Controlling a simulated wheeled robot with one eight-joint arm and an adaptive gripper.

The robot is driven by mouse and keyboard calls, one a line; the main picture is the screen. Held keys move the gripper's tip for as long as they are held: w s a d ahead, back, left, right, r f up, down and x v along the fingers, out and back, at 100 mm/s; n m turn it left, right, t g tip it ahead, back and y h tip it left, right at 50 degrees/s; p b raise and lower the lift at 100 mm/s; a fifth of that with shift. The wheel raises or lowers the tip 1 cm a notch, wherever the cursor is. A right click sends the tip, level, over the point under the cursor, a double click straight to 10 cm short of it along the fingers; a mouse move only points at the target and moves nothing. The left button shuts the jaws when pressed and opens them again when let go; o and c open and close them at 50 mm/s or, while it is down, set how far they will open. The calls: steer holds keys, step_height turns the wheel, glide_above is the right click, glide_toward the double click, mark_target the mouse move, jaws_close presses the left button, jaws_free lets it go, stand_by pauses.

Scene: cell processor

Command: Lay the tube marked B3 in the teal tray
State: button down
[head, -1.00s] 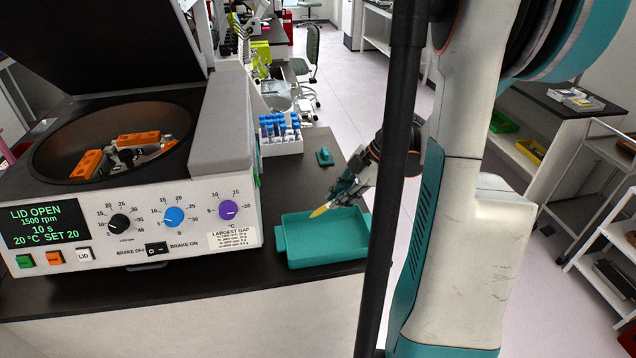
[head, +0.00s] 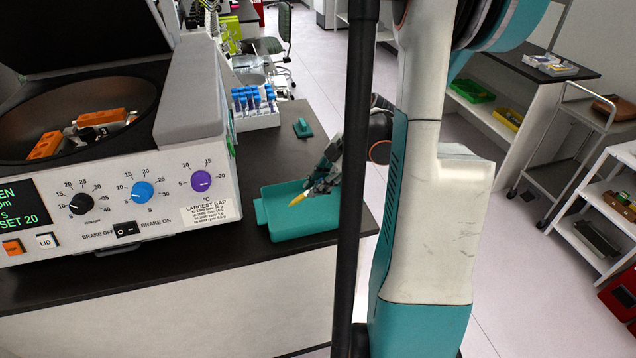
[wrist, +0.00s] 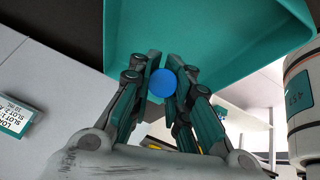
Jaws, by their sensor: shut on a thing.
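The teal tray (head: 298,232) lies on the dark bench right of the centrifuge, and nothing is seen lying in it. My gripper (head: 322,184) is over the tray's right part, partly behind a dark post. It is shut on a tube whose yellow tapered end (head: 299,199) points down and left over the tray. In the wrist view, my gripper (wrist: 163,82) has its fingers on both sides of the tube's round blue cap (wrist: 163,83), with the teal tray (wrist: 225,35) behind. No marking on the held tube can be read. I cannot tell whether the tube touches the tray.
The centrifuge (head: 100,190) stands open at left, with orange buckets inside. A white rack (head: 262,121) of blue-capped tubes and a small teal piece (head: 302,128) stand behind the tray. The bench's right edge is close to the tray.

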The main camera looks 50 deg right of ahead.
steer(key=shift+f+b, duration=0.3)
steer(key=shift+f, duration=0.4)
steer(key=c, duration=1.4)
jaws_free()
steer(key=shift+r, duration=0.1)
steer(key=v, duration=1.2)
